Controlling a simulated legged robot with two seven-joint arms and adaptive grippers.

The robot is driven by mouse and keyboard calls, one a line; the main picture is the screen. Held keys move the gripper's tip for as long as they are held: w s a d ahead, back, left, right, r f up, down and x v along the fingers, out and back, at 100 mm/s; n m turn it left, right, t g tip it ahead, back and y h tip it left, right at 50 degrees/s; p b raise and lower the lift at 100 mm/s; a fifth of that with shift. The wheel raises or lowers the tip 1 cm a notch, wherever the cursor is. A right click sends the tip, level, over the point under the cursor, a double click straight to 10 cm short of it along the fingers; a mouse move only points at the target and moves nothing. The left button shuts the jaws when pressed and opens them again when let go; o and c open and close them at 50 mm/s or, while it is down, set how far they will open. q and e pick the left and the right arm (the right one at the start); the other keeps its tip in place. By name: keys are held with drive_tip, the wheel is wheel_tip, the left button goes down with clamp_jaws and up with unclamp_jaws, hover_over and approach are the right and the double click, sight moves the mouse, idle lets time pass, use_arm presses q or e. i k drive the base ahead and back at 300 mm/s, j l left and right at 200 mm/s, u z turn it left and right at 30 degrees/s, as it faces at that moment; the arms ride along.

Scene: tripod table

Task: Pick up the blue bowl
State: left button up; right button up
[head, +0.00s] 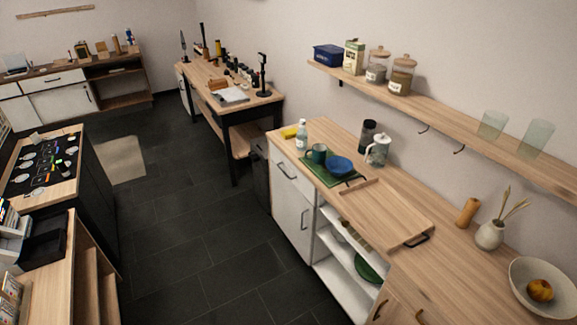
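The blue bowl (341,166) sits on a green mat (323,174) on the wooden counter, right of the picture's middle. A dark teal mug (317,154) stands close to its left on the same mat. Neither of my grippers shows in the head view, and nothing is seen touching the bowl.
A clear bottle (301,136), a glass pitcher (378,150) and a dark cylinder (367,135) stand near the mat. A wooden tray (385,212) lies to its right. A wall shelf (450,121) hangs above. Dark floor (215,225) in front is clear.

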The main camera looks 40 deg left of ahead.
sight(338, 166)
drive_tip(key=u, duration=0.95)
drive_tip(key=z, duration=0.3)
drive_tip(key=i+j+z, duration=0.25)
drive_tip(key=z, duration=0.2)
drive_tip(key=i+j+z, duration=0.25)
drive_tip(key=z, duration=0.25)
